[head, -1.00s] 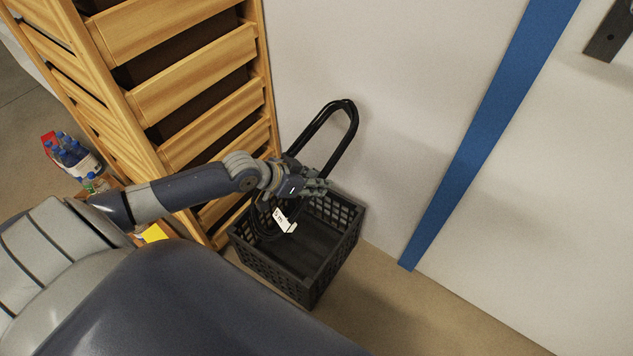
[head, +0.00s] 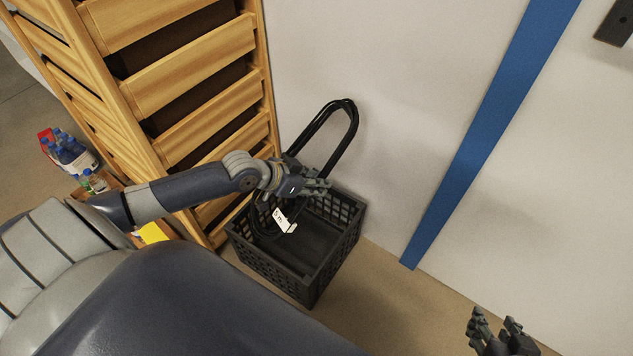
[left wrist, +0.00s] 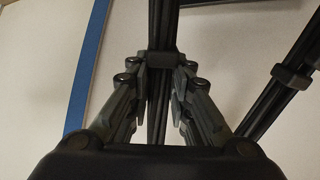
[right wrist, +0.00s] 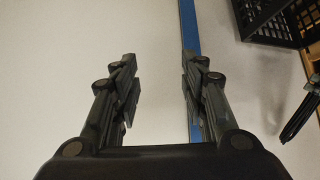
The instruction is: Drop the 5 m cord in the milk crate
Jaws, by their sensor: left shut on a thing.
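The black looped cord (head: 345,135) has a white tag (head: 281,219) reading 5 m. My left gripper (head: 318,186) is shut on the cord above the milk crate. One loop rises above the gripper near the wall, and the tagged part hangs down at the crate's left side. In the left wrist view the cord (left wrist: 160,60) runs between the fingers. The black milk crate (head: 330,275) stands on the floor against the wall and also shows in the right wrist view (right wrist: 262,22). My right gripper (head: 493,335) is open and empty, low at the right.
A wooden drawer rack (head: 205,95) stands close on the crate's left. A white wall (head: 400,90) with a blue stripe (head: 480,150) is behind. Bottles (head: 70,150) sit at the far left. The floor right of the crate is clear.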

